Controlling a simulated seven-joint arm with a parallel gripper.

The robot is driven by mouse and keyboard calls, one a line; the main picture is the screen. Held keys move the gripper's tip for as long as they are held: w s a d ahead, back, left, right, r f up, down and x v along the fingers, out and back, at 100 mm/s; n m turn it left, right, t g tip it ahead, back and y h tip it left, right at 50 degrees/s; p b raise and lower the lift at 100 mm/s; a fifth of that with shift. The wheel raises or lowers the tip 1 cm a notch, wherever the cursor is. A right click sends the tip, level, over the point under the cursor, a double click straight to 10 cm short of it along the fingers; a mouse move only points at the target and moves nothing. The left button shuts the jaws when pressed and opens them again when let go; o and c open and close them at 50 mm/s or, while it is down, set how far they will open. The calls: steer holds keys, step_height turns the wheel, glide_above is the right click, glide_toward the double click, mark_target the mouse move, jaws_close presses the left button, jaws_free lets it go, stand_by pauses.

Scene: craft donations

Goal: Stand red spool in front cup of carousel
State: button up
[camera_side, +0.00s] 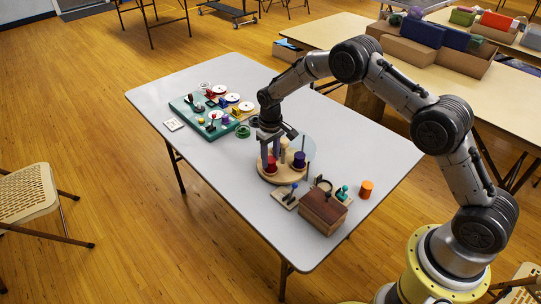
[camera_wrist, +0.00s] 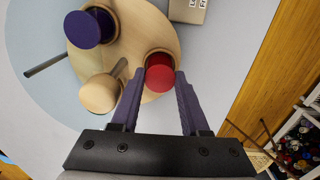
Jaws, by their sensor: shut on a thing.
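The red spool (camera_wrist: 159,72) is between the fingertips of my gripper (camera_wrist: 156,82), which is shut on it. In the wrist view it appears within a pale round cup rim at the carousel's edge; how deep it sits is unclear. In the side view the red spool (camera_side: 271,164) is low over the left front of the round wooden carousel (camera_side: 283,178), under my gripper (camera_side: 272,154). A purple spool (camera_wrist: 84,29) stands elsewhere on the carousel (camera_wrist: 160,28); it shows also in the side view (camera_side: 299,160). A pale wooden knob (camera_wrist: 98,95) rises near the middle.
A dark wooden box (camera_side: 323,211) and small tools stand in front of the carousel, with an orange cylinder (camera_side: 366,188) to the right. A green board (camera_side: 208,112) with colored pieces lies at the back left. The table's left front (camera_side: 225,170) is clear.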

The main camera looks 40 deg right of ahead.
steer(key=o, duration=1.1)
steer(key=shift+o, duration=0.2)
steer(key=shift+d, duration=0.1)
steer(key=shift+w+r, duration=0.1)
steer(key=shift+r, duration=3.75)
steer(key=shift+f, duration=0.1)
